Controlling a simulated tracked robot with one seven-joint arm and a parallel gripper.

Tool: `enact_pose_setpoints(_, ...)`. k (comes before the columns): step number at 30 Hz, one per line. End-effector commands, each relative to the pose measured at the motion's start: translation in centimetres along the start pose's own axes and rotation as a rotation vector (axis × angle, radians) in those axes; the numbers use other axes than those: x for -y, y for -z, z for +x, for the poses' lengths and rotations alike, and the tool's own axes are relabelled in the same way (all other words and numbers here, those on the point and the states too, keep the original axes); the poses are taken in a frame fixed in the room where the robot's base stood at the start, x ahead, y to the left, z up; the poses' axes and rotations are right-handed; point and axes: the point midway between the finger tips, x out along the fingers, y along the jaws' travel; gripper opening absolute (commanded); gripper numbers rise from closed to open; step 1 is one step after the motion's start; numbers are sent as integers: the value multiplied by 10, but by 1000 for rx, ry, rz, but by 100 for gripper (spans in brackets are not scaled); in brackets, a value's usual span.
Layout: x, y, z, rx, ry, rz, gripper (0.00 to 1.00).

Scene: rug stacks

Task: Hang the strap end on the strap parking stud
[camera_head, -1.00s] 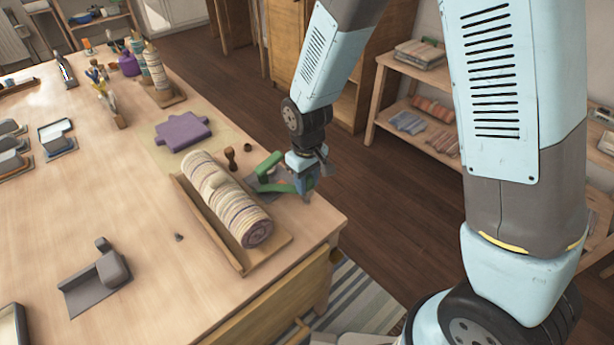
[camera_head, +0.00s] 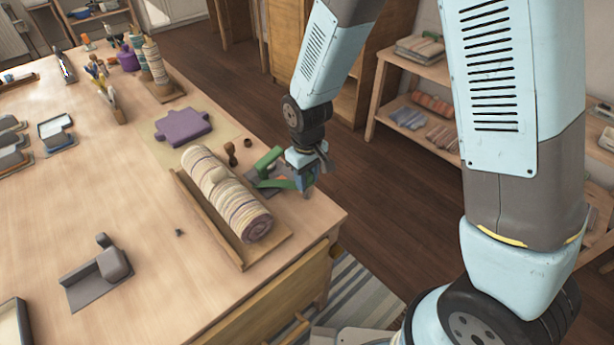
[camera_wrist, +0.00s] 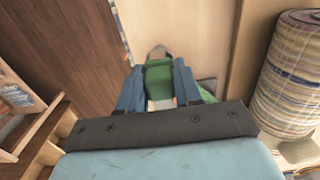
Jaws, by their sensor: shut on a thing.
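A green strap (camera_head: 275,183) lies at the table's right edge, on a grey plate beside the rolled rug. My gripper (camera_head: 306,190) is at its right end, low over the table edge. In the wrist view, the green strap end (camera_wrist: 158,82) sits between the two blue fingers of my gripper (camera_wrist: 160,103), which are shut on it. A brown knobbed post (camera_head: 230,153) and a small dark round piece (camera_head: 248,144) stand just behind the strap; I cannot tell whether either is the parking stud. The fingertips are partly hidden in the head view.
The striped rolled rug (camera_head: 228,195) lies in a wooden cradle (camera_head: 208,225) left of my gripper, close by. A purple folded piece (camera_head: 183,127) lies behind it. A grey holder (camera_head: 95,280) sits front left. Open floor lies right of the table.

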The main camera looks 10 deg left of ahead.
Motion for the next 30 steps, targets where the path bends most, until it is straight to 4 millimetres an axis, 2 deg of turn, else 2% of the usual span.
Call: enact_pose_setpoints(30,0,0,24,2,0,0,5)
